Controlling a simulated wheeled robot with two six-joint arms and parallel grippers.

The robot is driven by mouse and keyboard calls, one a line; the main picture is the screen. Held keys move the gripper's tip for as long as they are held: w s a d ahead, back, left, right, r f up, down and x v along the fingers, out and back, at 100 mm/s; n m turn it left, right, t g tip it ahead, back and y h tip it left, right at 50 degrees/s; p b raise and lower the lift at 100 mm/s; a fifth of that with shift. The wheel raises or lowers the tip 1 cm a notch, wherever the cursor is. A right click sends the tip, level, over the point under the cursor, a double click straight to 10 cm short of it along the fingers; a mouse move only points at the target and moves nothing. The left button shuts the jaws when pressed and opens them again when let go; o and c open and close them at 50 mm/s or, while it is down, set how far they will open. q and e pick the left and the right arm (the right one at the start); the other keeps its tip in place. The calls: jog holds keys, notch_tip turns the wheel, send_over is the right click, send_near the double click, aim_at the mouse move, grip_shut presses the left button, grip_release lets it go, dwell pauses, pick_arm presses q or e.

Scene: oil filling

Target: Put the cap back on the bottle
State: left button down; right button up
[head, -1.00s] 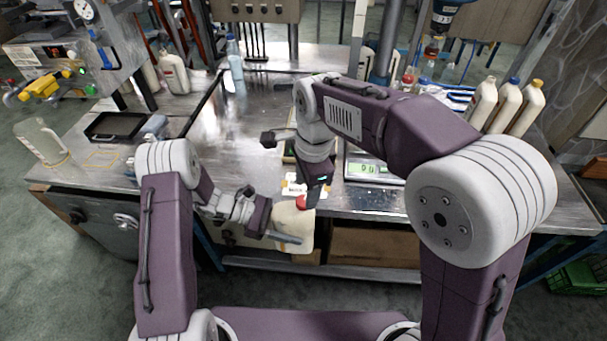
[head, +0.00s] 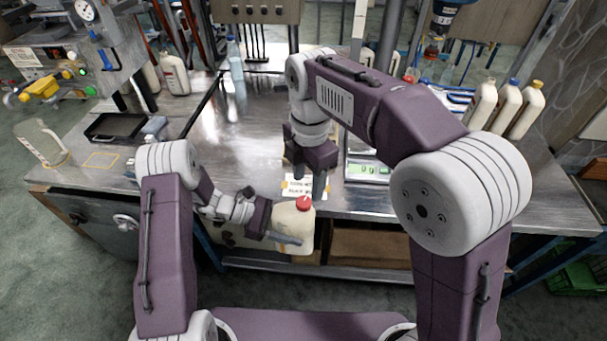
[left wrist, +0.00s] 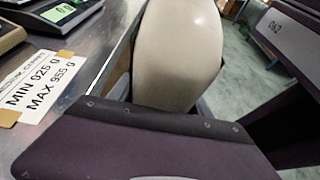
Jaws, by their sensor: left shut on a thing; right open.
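A cream bottle (head: 291,226) with a red cap (head: 304,203) on its top is at the table's front edge in the head view. My left gripper (head: 283,236) is shut on the bottle's body from the left and holds it in front of the edge. The bottle's body also fills the upper middle of the left wrist view (left wrist: 178,55); its cap is out of that view. My right gripper (head: 318,182) is open and empty, a little above and behind the red cap, apart from it. Whether the cap is fully seated is too small to tell.
A scale (head: 368,171) with a lit display stands right of my right gripper. A white label card (head: 298,187) lies by the table's front edge. Several capped bottles (head: 508,104) stand at the right. The metal tabletop (head: 235,150) is clear at left centre.

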aim_at(304, 201)
jog(key=n, duration=0.4)
jog(key=shift+w+a+r, duration=0.15)
jog(key=shift+r, duration=0.1)
jog(key=shift+w+a+n, duration=0.2)
jog(key=shift+w+n, duration=0.1)
jog(key=shift+n, duration=0.3)
jog(key=shift+w+a+f, duration=0.1)
jog(key=shift+a+f, duration=0.1)
notch_tip(304, 201, down, 8)
grip_shut()
